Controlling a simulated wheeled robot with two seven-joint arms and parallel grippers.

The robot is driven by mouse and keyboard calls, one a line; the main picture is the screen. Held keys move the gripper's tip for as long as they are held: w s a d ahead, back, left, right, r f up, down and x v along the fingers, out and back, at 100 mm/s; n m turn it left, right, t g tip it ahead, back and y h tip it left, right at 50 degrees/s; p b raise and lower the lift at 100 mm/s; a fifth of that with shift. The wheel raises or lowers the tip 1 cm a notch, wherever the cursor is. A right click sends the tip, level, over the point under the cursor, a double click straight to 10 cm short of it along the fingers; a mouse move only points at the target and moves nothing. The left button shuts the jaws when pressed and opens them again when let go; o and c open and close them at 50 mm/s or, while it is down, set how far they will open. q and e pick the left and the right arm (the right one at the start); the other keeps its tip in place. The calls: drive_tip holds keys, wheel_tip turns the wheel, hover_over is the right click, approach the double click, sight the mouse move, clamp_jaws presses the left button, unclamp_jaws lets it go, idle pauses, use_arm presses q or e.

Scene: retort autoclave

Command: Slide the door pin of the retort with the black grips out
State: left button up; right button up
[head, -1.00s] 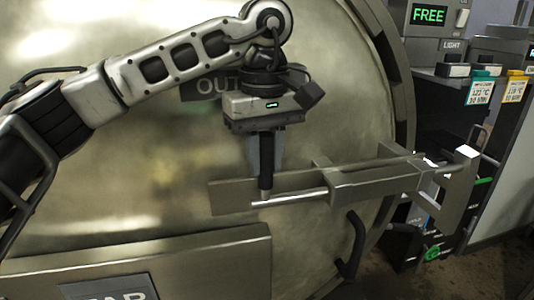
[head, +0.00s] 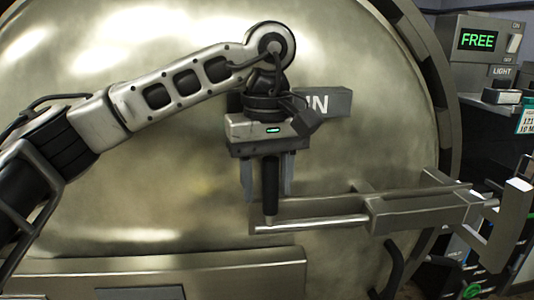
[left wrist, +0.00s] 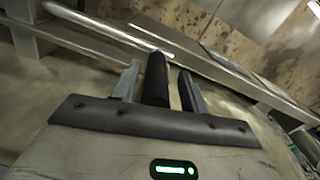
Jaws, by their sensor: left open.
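The retort's round metal door (head: 180,180) fills most of the head view. The bare metal door pin (head: 320,223) lies across it, running left to right along a flat bracket (head: 425,213). An upright black grip (head: 270,190) stands at the pin's left end, near the bracket's left edge. My left gripper (head: 268,188) hangs open over the grip, one finger on each side with gaps showing. In the left wrist view the black grip (left wrist: 156,78) stands between the two spread fingers (left wrist: 158,85). The pin's right end is hard to make out. My right gripper is not in view.
A plate marked "IN" (head: 322,102) is on the door behind the gripper. A U-shaped end piece (head: 510,222) stands out at the right. A control box showing "FREE" (head: 478,40) is at the upper right. A metal ledge (head: 200,272) crosses the lower left.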

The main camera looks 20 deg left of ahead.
use_arm(q)
wheel_tip(320, 180, up, 15)
drive_tip(key=p, duration=0.3)
drive_tip(key=shift+f, duration=0.1)
drive_tip(key=shift+r, duration=0.6)
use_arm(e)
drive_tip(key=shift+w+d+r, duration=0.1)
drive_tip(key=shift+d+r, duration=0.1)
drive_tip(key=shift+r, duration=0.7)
